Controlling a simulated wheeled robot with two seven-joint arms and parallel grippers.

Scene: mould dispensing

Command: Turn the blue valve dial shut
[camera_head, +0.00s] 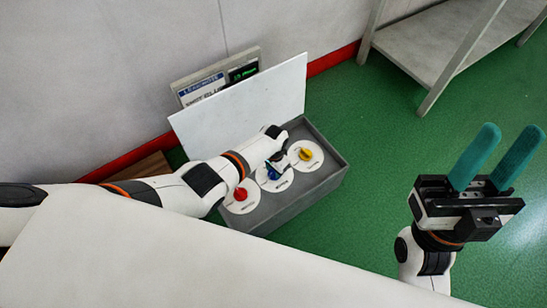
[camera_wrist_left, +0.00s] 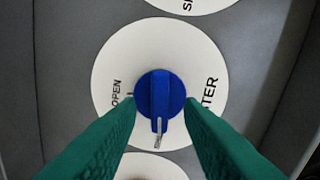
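The blue valve dial (camera_head: 271,175) sits on a white disc in the middle of a grey box (camera_head: 318,190). In the left wrist view the blue dial (camera_wrist_left: 160,92) is centred, its pale pointer toward the picture bottom, with "OPEN" on the left and "WATER" on the right of the disc (camera_wrist_left: 118,60). My left gripper (camera_wrist_left: 161,102) has its green fingers apart, one on each side of the dial. They are very close to its rim; I cannot tell whether they touch. My right gripper (camera_head: 498,160) is open and empty at the right, fingers pointing up.
A red dial (camera_head: 240,194) and a yellow dial (camera_head: 306,154) flank the blue one in the box. A grey shelf (camera_head: 435,40) is at the upper right. Green floor is clear between.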

